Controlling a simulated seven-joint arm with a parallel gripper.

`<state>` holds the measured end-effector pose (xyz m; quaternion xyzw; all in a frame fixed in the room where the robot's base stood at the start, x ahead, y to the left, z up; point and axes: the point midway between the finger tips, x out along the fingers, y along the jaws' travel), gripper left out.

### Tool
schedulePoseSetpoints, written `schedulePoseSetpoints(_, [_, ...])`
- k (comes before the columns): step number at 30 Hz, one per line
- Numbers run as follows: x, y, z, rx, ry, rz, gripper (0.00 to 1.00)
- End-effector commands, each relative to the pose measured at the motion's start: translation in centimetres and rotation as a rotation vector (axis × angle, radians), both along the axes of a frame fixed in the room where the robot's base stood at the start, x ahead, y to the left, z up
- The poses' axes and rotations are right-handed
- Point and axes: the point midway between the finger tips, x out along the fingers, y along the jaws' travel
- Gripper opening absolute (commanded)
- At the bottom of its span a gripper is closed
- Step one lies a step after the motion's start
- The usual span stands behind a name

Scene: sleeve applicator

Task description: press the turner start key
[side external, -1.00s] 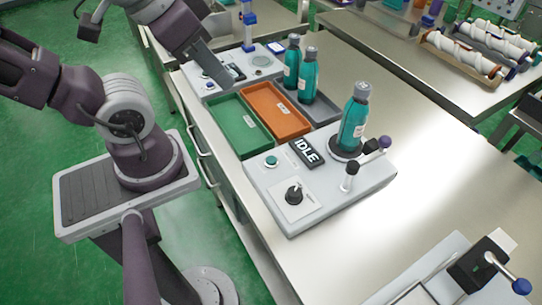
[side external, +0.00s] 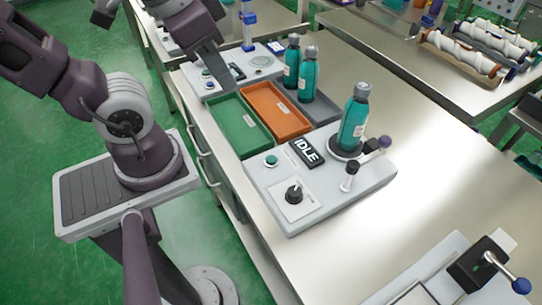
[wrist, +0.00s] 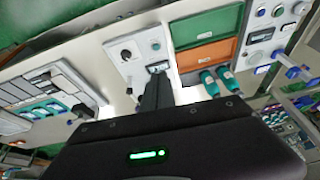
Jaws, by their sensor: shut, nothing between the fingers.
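The turner unit (side external: 330,205) is a pale box on the bench with a black display (side external: 307,152) reading IDLE. A round teal key (side external: 271,160) sits left of the display, with a black knob (side external: 294,194) nearer the front. A teal bottle (side external: 353,122) stands upright on the unit's dark round base. My gripper (side external: 222,66) is shut and empty, above the rear unit and apart from the turner. In the wrist view my shut fingers (wrist: 157,82) point toward the turner's display (wrist: 157,67); the teal key (wrist: 155,46) shows clear beyond them.
Green (side external: 240,124) and orange (side external: 275,112) trays lie between the turner and a rear unit (side external: 240,70) with buttons. Two teal bottles (side external: 308,75) stand beside the trays.

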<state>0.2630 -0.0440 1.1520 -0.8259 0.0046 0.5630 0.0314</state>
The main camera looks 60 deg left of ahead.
Motion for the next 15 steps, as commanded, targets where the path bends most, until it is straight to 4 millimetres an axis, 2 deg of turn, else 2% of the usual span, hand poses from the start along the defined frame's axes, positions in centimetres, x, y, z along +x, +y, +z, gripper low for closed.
schedulePoseSetpoints(3, [1.6,0.1,-1.6,0.107,0.202,-0.079,0.0])
schedulePoseSetpoints(9, [4.8,0.0,-5.4,0.376,0.497,-0.212,0.0])
schedulePoseSetpoints(15, [7.6,-0.7,-9.4,0.652,0.667,-0.317,0.0])
